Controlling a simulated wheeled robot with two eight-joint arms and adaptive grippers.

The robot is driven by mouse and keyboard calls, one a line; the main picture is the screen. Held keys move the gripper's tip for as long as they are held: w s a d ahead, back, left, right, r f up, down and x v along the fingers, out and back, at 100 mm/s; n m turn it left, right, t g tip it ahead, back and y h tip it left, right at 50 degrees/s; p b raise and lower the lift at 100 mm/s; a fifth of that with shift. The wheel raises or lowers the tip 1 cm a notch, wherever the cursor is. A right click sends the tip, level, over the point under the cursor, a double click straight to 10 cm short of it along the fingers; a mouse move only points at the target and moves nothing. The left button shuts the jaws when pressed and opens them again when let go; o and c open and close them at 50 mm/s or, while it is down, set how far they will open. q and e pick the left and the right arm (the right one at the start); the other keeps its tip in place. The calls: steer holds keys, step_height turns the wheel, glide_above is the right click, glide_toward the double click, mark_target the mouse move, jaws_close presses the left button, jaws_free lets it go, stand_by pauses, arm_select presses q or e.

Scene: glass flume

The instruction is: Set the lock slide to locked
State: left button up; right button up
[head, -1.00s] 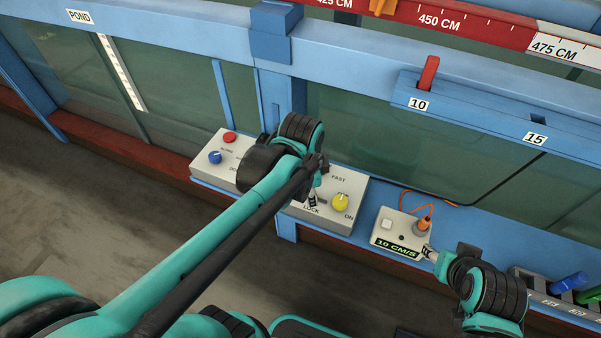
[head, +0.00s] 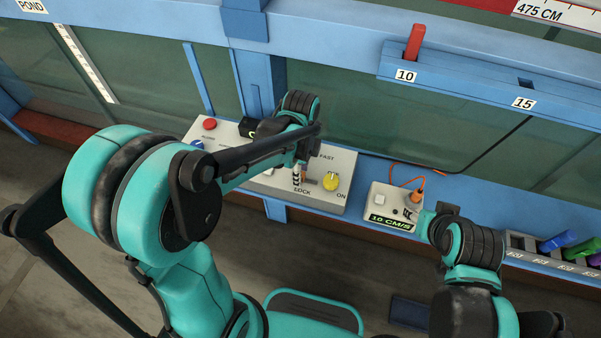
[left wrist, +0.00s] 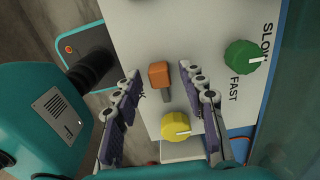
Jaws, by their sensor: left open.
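The lock slide, an orange-brown square knob (left wrist: 159,74) on a short dark slot, is on the light control panel (left wrist: 200,40) beside the partly covered LOCK label. In the head view the LOCK label is on the panel (head: 325,200), with the slide partly hidden by my left gripper. My left gripper (head: 303,176) is over the panel. In the left wrist view my left gripper (left wrist: 165,80) is open, one finger on each side of the knob, with gaps visible. I cannot tell the fingertips' height above the panel. My right gripper (head: 412,210) is beside the 10 CM/S box.
A yellow knob (left wrist: 176,125) and a green SLOW/FAST knob (left wrist: 243,54) flank the slide. The 10 CM/S box (head: 380,202) with an orange cable stands to the right. A red tab (head: 414,42) is in slot 10. The glass wall is behind the panel.

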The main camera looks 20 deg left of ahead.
mark_target(309, 180)
arm_select(q)
steer(key=shift+f, duration=0.1)
jaws_close()
steer(key=shift+d, duration=1.2)
steer(key=shift+c, duration=2.2)
jaws_free()
steer(key=shift+s, duration=0.1)
steer(key=o, duration=0.4)
steer(key=shift+d, duration=0.1)
steer(key=shift+o, duration=0.2)
step_height(309, 180, up, 12)
